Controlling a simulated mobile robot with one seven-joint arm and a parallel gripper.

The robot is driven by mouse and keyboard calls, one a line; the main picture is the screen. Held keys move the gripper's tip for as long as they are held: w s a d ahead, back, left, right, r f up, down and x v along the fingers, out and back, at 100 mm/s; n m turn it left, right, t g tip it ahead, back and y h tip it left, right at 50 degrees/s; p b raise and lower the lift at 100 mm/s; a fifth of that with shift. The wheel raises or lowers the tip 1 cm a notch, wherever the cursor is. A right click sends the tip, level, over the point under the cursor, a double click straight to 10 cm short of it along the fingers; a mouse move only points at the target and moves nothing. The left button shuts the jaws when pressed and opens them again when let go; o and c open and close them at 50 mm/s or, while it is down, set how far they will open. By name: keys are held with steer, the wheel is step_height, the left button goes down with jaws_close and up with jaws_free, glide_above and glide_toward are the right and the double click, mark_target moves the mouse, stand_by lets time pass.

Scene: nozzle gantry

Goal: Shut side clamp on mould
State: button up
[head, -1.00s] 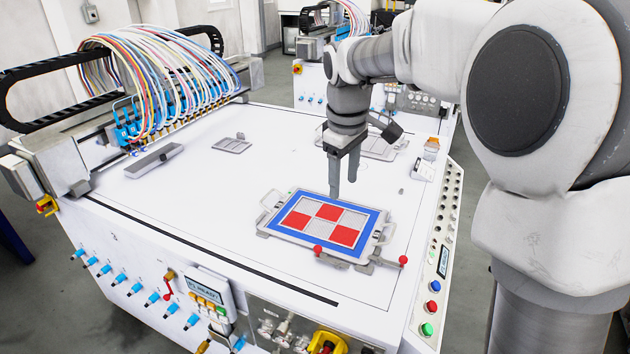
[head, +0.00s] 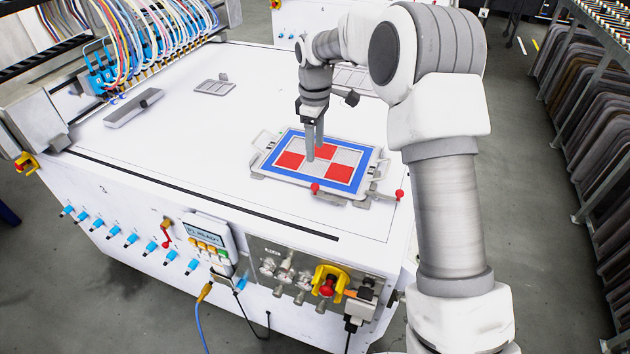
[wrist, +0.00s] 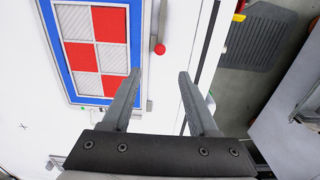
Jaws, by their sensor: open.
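The mould (head: 291,175) lies flat on the white table, with a blue border around red and grey squares. It also shows at upper left in the wrist view (wrist: 136,30). One red-knobbed clamp (head: 315,188) sits at its front edge. Another red-knobbed clamp (head: 399,195) sits at its right corner, its knob sticking out to the right. My gripper (head: 314,154) points down above the mould, open and empty. In the wrist view a red knob (wrist: 160,48) lies ahead of the open fingers (wrist: 160,78), apart from them. I cannot tell which clamp this is.
A grey bar (head: 134,108) and a small frame (head: 213,86) lie on the table behind left. Hoses and nozzles (head: 140,50) stand at the back left. A control panel (head: 205,232) is on the front side. A rack of dark mats (head: 590,120) stands at right.

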mark_target(315, 185)
step_height(315, 185, down, 12)
steer(key=shift+f, duration=0.15)
stand_by(0.3)
jaws_close()
stand_by(1.3)
